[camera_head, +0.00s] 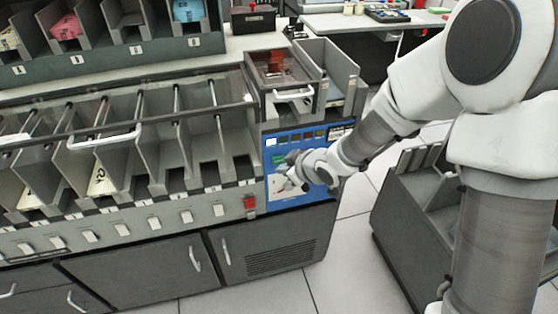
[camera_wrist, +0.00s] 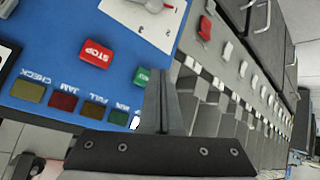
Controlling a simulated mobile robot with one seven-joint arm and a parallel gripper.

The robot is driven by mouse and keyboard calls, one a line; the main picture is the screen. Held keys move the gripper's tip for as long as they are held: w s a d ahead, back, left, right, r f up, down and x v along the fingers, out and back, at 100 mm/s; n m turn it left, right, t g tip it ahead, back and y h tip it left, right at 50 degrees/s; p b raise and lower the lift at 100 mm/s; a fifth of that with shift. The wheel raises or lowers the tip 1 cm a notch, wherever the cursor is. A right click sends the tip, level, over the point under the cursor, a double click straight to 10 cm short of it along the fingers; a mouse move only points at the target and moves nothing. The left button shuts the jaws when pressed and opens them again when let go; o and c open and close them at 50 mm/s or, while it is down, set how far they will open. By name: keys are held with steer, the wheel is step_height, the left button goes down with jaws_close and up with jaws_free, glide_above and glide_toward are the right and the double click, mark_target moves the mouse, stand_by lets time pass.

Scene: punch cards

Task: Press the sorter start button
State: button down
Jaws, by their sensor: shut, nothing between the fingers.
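The sorter's blue control panel (camera_head: 313,193) is at the right end of the machine. My gripper (camera_head: 289,181) is at the panel in the head view. In the wrist view my gripper (camera_wrist: 158,58) is shut and empty, its fingertips just beside the green button. I cannot tell whether they touch the panel.
Indicator lamps (camera_wrist: 62,101) line the panel near the buttons. A red switch (camera_head: 250,203) and several pale switches (camera_head: 153,223) run along the sorter front below the card pockets (camera_head: 175,150). A grey cart (camera_head: 402,215) stands right of the sorter, with floor (camera_head: 345,235) between.

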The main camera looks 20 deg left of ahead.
steer(key=shift+w, duration=0.15)
steer(key=shift+w+a, duration=0.25)
